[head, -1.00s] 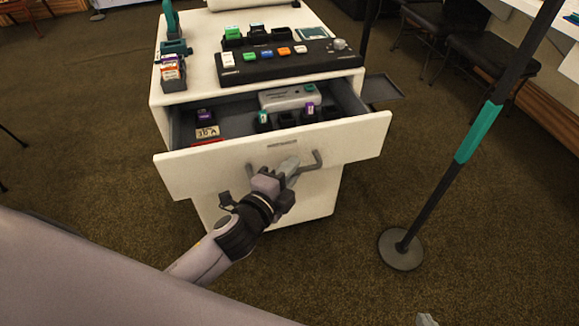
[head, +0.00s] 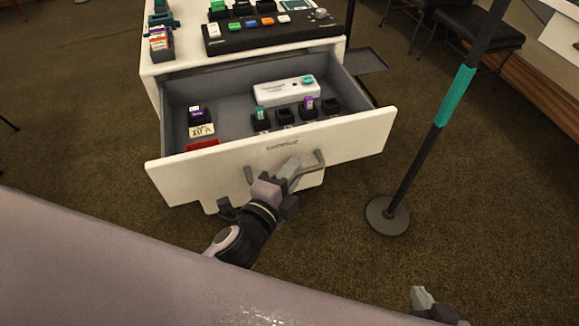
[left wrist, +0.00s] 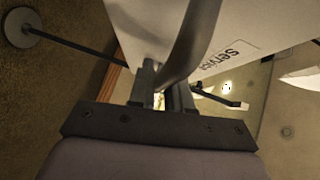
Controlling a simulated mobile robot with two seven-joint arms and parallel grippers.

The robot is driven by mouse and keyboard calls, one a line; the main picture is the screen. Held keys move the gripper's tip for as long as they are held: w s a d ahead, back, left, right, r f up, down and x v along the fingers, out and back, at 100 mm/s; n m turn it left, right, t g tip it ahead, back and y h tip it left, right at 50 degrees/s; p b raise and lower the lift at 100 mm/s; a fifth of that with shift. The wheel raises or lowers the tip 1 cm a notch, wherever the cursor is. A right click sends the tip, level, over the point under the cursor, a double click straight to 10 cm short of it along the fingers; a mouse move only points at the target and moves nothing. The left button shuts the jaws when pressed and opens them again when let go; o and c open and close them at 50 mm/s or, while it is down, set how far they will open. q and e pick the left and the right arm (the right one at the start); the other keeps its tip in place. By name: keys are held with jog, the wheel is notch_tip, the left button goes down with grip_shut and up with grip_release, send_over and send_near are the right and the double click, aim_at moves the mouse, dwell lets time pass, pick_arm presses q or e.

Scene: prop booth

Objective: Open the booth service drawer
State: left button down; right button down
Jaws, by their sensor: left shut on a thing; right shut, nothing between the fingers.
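The white service drawer (head: 230,165) stands pulled well out of the white booth cabinet (head: 150,82). Its grey bar handle (head: 319,160) runs across the front panel. My left gripper (head: 288,174) is shut on the handle, and in the left wrist view its fingers (left wrist: 163,92) close around the curved grey bar (left wrist: 190,45). Inside the drawer are a white device with a teal button (head: 280,92), black holders with a teal and a purple piece (head: 285,116), a purple-and-black item (head: 198,116) and a red item (head: 203,145). My right gripper (head: 424,300) is shut and empty at the bottom right, away from the drawer.
A black button panel (head: 262,36) sits on the cabinet top. A black post with a teal band (head: 455,95) stands on a round base (head: 387,214) to the right of the drawer. A dark side tray (head: 360,62) juts from the cabinet.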

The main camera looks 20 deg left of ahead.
pick_arm(q)
jog(key=shift+s, duration=0.1)
jog(key=c, duration=1.2)
grip_release()
jog(key=shift+o, duration=0.2)
pick_arm(e)
jog(key=shift+s+r, duration=0.1)
jog(key=shift+s, duration=0.05)
